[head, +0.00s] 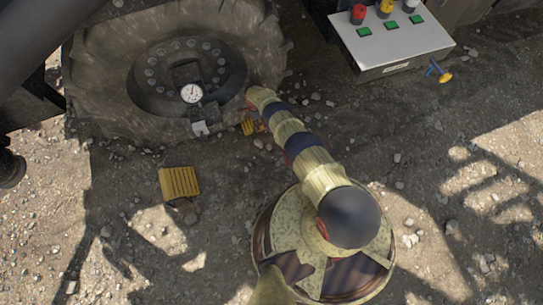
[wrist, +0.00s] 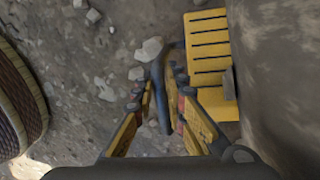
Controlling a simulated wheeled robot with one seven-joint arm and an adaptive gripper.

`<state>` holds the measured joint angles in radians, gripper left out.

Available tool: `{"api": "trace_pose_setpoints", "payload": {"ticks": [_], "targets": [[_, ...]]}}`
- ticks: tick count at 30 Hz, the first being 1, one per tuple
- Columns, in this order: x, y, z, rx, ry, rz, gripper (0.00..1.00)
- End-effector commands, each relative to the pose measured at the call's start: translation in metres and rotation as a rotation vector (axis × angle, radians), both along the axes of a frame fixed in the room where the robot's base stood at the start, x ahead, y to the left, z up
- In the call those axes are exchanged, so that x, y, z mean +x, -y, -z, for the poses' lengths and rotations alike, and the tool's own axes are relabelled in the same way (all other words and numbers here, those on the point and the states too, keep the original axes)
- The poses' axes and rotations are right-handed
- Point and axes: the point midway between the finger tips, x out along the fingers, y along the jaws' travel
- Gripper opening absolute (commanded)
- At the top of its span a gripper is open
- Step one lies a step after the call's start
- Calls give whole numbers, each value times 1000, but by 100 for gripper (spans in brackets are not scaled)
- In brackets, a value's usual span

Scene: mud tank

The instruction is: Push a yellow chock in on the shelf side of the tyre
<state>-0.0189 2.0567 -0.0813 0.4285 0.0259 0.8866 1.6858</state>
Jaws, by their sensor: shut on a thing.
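The big muddy tyre (head: 110,90) stands at the upper left of the head view; its side fills the right of the wrist view (wrist: 285,90). A yellow chock with dark ribs (wrist: 208,50) lies on the ground close beside the tyre, and shows small in the head view (head: 248,127). My gripper (wrist: 162,95) is shut on a dark curved bar, which seems to be this chock's handle. In the head view my arm hides most of the gripper. A second yellow chock (head: 180,183) lies on open ground in front of the tyre.
A pale control box (head: 392,45) with red, yellow and white knobs and green buttons stands at the upper right. A small blue and yellow item (head: 438,72) is at its right edge. Stones (wrist: 103,85) lie around the gripper. The gravel at right is mostly clear.

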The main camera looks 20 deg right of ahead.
Motion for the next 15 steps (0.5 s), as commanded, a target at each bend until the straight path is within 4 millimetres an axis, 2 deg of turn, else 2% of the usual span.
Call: {"api": "trace_pose_setpoints", "payload": {"ticks": [15], "targets": [[0,-14,0,0,0,-2,0]]}}
